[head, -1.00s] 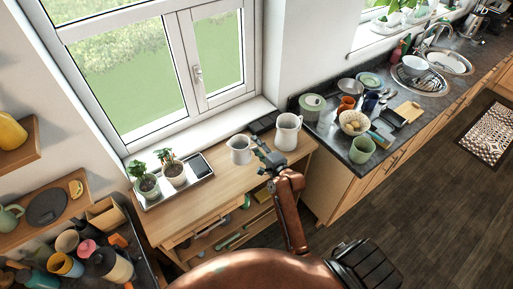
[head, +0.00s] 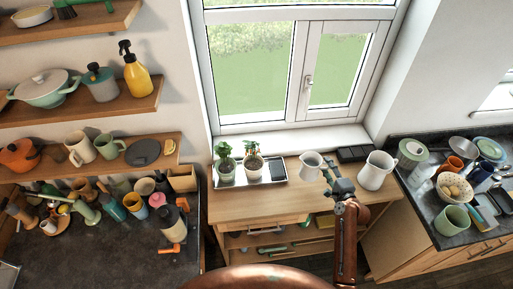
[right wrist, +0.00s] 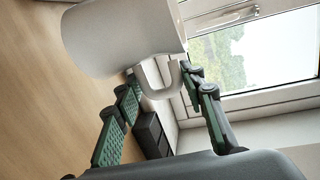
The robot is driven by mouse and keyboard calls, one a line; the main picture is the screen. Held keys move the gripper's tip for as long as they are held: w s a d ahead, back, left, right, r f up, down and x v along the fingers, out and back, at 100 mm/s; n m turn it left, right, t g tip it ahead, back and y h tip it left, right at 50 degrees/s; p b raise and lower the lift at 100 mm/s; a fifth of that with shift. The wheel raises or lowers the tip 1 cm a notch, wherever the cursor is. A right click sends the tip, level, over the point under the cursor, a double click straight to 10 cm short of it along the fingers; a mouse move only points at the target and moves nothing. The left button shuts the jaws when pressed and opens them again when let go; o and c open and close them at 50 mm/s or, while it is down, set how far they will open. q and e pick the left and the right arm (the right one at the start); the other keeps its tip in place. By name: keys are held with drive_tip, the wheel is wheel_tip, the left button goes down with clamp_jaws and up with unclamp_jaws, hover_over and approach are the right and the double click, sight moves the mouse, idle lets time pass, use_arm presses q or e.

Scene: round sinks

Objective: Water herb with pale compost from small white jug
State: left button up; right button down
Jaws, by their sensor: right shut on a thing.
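The small white jug (head: 311,162) is at the back of the wooden table, right of the plant tray. My right gripper (head: 328,174) is shut on its handle. In the right wrist view the jug (right wrist: 120,38) fills the top, with its handle between my fingers (right wrist: 160,92). I cannot tell whether its base touches the table. Two potted herbs, a left one (head: 226,165) and a right one (head: 254,163), stand on a tray (head: 236,184). The compost is too small to compare surely. My left gripper is not in view.
A larger white jug (head: 376,171) stands right of my right gripper. A dark box (head: 355,153) lies behind, near the window. The table front (head: 270,207) is clear. A counter with bowls and cups (head: 453,220) is at the right; shelves and a crowded dark worktop are at the left.

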drive_tip(key=w+a+f+n+g+y, duration=0.2)
drive_tip(key=w+a+n+y, duration=0.25)
drive_tip(key=w+a, duration=0.45)
drive_tip(key=w+a+r+n+g+y, duration=0.2)
drive_tip(key=w+a+r+y, duration=0.1)
drive_tip(key=w+r, duration=0.4)
drive_tip(key=shift+w+a+r+n+g+y, duration=0.15)
drive_tip(key=shift+w+a+n+g+y, duration=0.15)
drive_tip(key=shift+y, duration=0.45)
drive_tip(key=s+a+r+n+h, duration=0.3)
drive_tip(key=a+r+n, duration=0.3)
drive_tip(key=r, duration=0.4)
drive_tip(key=shift+a+h, duration=0.35)
drive_tip(key=shift+h, duration=0.35)
drive_tip(key=shift+s+a+r+n, duration=0.1)
drive_tip(key=shift+a+r+n, duration=0.1)
drive_tip(key=shift+r+n, duration=0.1)
drive_tip(key=shift+s+a+n+h, duration=0.15)
drive_tip(key=shift+a+n+h, duration=0.2)
drive_tip(key=shift+n+h, duration=0.1)
idle(2.2)
